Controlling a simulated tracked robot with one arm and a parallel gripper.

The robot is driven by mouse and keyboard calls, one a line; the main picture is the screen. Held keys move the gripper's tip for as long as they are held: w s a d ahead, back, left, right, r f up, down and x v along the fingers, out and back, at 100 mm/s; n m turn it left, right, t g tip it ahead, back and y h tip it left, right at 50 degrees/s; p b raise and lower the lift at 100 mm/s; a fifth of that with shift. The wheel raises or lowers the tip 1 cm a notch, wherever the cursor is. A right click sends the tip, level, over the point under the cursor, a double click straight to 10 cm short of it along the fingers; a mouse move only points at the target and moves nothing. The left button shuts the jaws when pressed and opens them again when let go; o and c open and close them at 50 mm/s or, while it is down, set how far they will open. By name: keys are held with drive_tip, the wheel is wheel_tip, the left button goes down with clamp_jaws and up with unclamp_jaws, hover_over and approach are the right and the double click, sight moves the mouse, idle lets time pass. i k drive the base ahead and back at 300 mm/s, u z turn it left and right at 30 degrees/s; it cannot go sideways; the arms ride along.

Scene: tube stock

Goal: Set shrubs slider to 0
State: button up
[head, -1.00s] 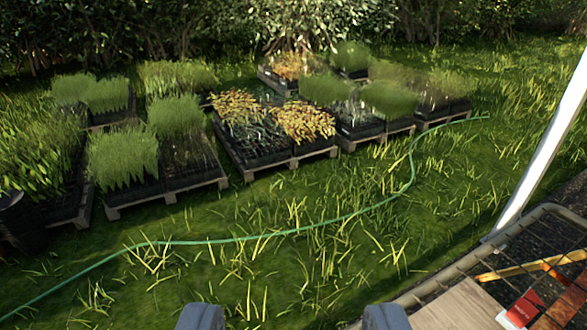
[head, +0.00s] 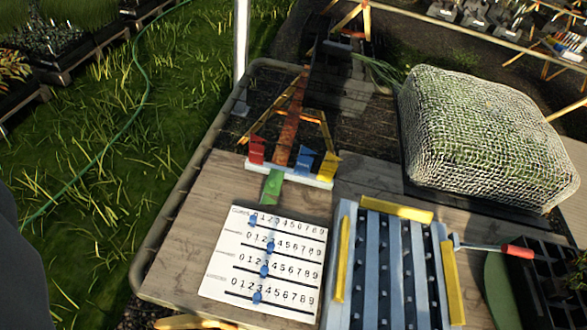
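A white slider board (head: 228,283) lies on the wooden table in the head view. It has several rows numbered 0 to 9, each with a blue knob on a dark line. The top knob (head: 252,220) sits at the left end, by 0. The second knob (head: 270,246), third knob (head: 265,271) and bottom knob (head: 257,297) sit further along, each around 2 or 3. The row labels are too small to read surely, so I cannot tell which row is shrubs. My gripper's fingertips do not show; a dark part of me fills the lower left edge.
The wooden table (head: 190,227) has a raised rim. A flag stand (head: 290,175) is behind the board; a blue-grey rack (head: 342,262) with yellow bars is right of it. A netted block (head: 480,130) and red-handled tool (head: 518,251) lie further right. A white post (head: 240,45) rises behind.

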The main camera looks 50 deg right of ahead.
sight(270, 247)
drive_tip(key=z, duration=0.4)
drive_tip(key=k, duration=0.45)
drive_tip(key=z, duration=0.35)
